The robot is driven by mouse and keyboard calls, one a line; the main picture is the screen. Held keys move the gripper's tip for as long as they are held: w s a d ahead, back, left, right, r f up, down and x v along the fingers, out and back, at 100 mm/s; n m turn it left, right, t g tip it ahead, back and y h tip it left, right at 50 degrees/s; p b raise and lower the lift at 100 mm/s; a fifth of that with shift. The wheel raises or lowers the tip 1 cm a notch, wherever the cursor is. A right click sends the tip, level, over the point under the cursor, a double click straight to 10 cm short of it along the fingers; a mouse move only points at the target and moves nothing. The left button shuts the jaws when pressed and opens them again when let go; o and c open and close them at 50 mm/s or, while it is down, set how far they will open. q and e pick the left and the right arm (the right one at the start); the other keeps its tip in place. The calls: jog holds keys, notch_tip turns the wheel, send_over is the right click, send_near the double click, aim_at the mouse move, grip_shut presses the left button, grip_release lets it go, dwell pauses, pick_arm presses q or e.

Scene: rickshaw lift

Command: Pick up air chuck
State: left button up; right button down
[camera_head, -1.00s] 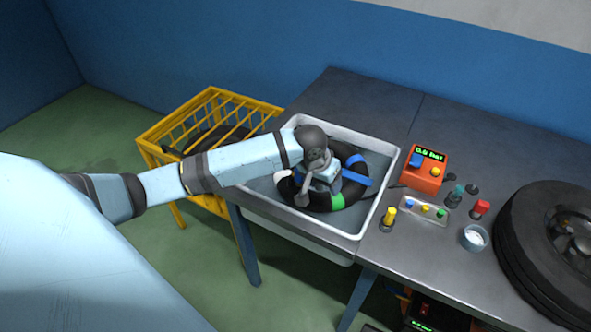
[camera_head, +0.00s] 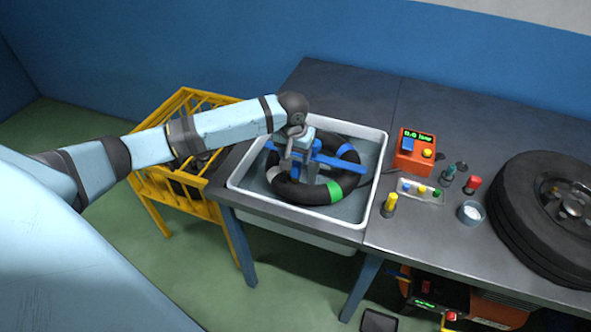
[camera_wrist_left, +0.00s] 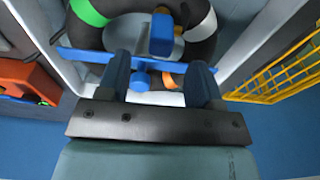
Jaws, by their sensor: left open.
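My left gripper (camera_head: 299,176) is open and empty over a black ring-shaped tube (camera_head: 289,191) in a white basin (camera_head: 236,184). In the left wrist view its two fingers (camera_wrist_left: 159,80) are apart, with a blue bar (camera_wrist_left: 85,55) and a blue block (camera_wrist_left: 162,35) beyond and between them. The tube has green, white and blue bands. I cannot tell for sure which item is the air chuck; small fittings stand right of the basin, among them a teal-topped one (camera_head: 447,174), a red-topped one (camera_head: 472,185) and a yellow-topped one (camera_head: 389,204). My right gripper is not in view.
An orange gauge box (camera_head: 411,154) with a lit display stands beside the basin. A small tray of coloured caps (camera_head: 420,191), a grey cup (camera_head: 471,213) and a large wheel (camera_head: 545,210) are farther right. A yellow crate (camera_head: 178,110) stands left. The back of the table is clear.

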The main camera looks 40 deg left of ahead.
aim_at(295, 163)
pick_arm(q)
jog(key=f, duration=0.5)
jog(key=w+f, duration=0.1)
jog(key=f, duration=0.1)
jog(key=shift+a+f, duration=0.15)
jog(key=shift+a, duration=0.05)
jog(key=c, duration=1)
